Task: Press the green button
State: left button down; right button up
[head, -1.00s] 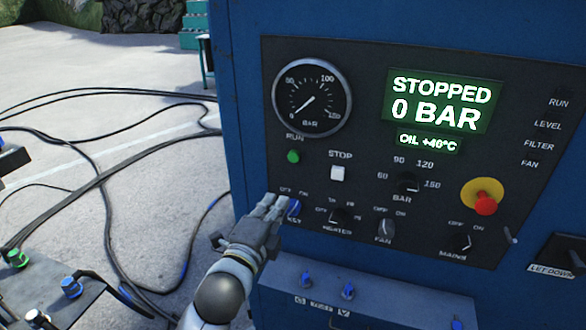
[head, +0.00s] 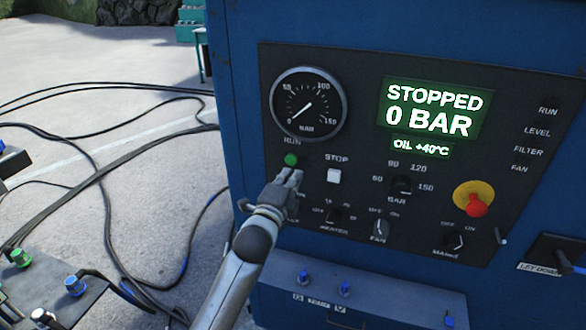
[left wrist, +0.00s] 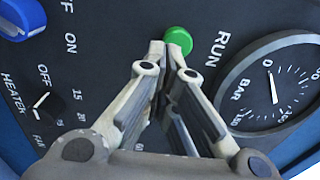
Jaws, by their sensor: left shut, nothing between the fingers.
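The green RUN button (head: 291,159) sits on the dark control panel (head: 360,100), below the pressure gauge. My left gripper (head: 290,177) is shut and empty, with its fingertips just below the button in the head view. In the left wrist view the green button (left wrist: 179,40) shows right at the tips of my left gripper (left wrist: 167,46), which partly cover its edge. I cannot tell whether the tips touch it. The display (head: 433,110) reads STOPPED, 0 BAR. My right gripper is not in view.
A white STOP button (head: 334,176) is right of the green one. A red emergency button (head: 477,204) on a yellow disc is farther right. Several knobs lie below, one blue knob (left wrist: 20,18) showing in the wrist view. Black hoses (head: 100,190) lie on the ground at left.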

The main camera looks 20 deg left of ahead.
aim_at(298, 160)
pick_arm(q)
jog(key=shift+w, duration=1.05)
jog(key=shift+w, duration=0.6)
jog(key=shift+w+r, duration=0.1)
jog(key=shift+r, duration=0.3)
